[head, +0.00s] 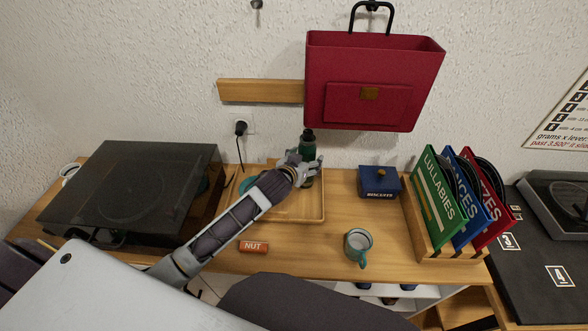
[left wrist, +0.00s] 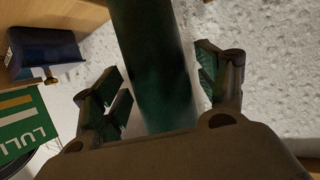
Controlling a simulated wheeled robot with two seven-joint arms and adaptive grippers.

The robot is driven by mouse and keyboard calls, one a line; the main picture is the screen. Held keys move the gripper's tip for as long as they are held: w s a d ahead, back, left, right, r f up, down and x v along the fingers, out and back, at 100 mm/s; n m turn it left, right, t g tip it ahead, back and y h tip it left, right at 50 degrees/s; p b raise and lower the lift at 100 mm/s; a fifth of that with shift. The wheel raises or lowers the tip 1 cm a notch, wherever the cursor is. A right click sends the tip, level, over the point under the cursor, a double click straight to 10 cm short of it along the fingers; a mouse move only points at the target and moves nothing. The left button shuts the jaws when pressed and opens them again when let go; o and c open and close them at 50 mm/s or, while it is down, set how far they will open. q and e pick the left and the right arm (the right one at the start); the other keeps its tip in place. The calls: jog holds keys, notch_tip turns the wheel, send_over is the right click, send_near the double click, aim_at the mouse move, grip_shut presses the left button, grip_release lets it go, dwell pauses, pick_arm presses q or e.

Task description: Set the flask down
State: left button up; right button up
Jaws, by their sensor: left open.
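The flask (head: 308,143) is dark green with a black cap and stands upright in the wooden tray (head: 318,203), near the tray's back. In the left wrist view the flask (left wrist: 155,65) fills the middle, between the two fingers. My left gripper (head: 309,168) is open around the flask, with visible gaps between its fingers (left wrist: 160,95) and the flask's sides. The gripper and arm hide the flask's middle and part of the tray. My right gripper is not in view.
A dark-lidded turntable (head: 135,185) stands left of the tray. A blue biscuit tin (head: 379,184), a mug (head: 357,246), a NUT bar (head: 254,247) and a record rack (head: 440,232) share the wooden top. A red bag (head: 370,75) hangs above on the wall.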

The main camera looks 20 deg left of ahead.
pick_arm(q)
jog(key=v, duration=1.1)
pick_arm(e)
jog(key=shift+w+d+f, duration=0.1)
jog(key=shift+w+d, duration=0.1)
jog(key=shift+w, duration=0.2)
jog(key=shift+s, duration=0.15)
